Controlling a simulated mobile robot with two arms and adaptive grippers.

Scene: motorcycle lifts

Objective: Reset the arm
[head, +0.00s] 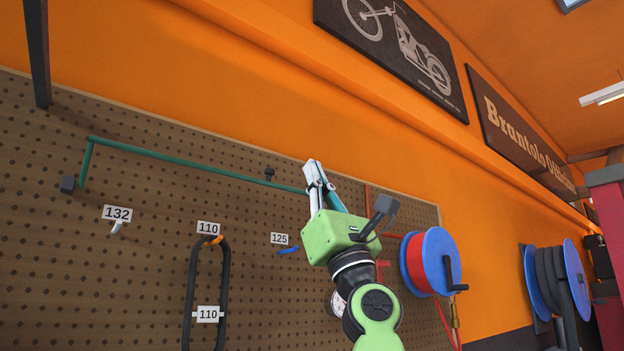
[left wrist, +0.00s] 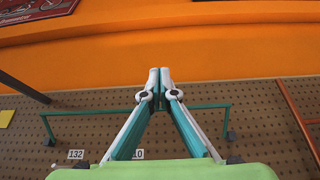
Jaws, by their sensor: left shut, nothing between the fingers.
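My left gripper (head: 313,170) is raised in front of the pegboard, its fingers pointing up, on a green and black arm. Its fingers are shut with nothing between them. In the left wrist view the fingertips (left wrist: 160,76) meet against the orange wall. A green bar (head: 200,162) is fixed on the pegboard and runs behind the gripper; it also shows in the left wrist view (left wrist: 205,107). I cannot tell the gap between bar and gripper. My right gripper is in neither view.
The pegboard (head: 60,270) carries number tags, a black loop (head: 190,290) and hooks. A blue hose reel with red hose (head: 434,262) stands right of my arm. A second reel (head: 576,280) is farther right. Wall signs (head: 400,45) hang above.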

